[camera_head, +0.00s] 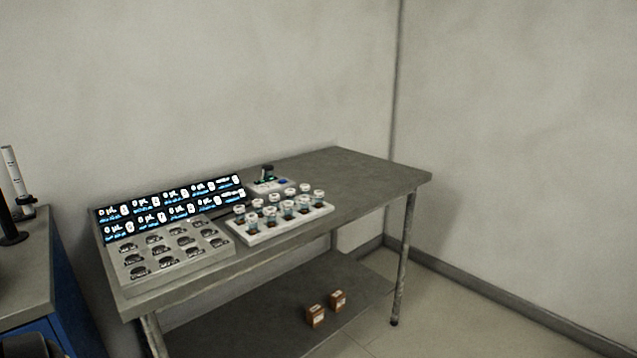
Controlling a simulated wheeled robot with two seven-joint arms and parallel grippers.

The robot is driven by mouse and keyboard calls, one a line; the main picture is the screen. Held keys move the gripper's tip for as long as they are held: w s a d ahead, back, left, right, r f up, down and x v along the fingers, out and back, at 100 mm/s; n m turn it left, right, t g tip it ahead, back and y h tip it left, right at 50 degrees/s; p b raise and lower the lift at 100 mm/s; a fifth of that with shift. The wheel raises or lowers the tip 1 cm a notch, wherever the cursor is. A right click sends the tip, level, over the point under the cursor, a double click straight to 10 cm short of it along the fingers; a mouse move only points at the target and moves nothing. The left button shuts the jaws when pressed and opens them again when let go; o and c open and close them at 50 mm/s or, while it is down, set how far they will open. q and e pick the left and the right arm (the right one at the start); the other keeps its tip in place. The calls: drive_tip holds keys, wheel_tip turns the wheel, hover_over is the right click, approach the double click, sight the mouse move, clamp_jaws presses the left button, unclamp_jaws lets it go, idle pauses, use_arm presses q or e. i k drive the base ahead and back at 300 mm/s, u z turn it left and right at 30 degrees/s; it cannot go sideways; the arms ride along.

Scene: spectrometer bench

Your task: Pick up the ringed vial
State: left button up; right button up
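Several small vials with white caps stand in a white rack (262,238) on the grey metal table. The vials are small in this view, and I cannot tell which one has a ring. Neither of my grippers can be made out in the head view.
A grey tray (176,264) with several round wells and lit display panels (170,207) stand left of the rack. A small device (268,184) stands behind it. The table's right end (365,170) is clear. Two brown boxes (315,316) sit on the lower shelf. A blue cabinet (72,300) is at left.

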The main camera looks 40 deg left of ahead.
sight(305, 188)
drive_tip(key=u, duration=0.85)
drive_tip(key=i, duration=1.3)
drive_tip(key=u, duration=1.1)
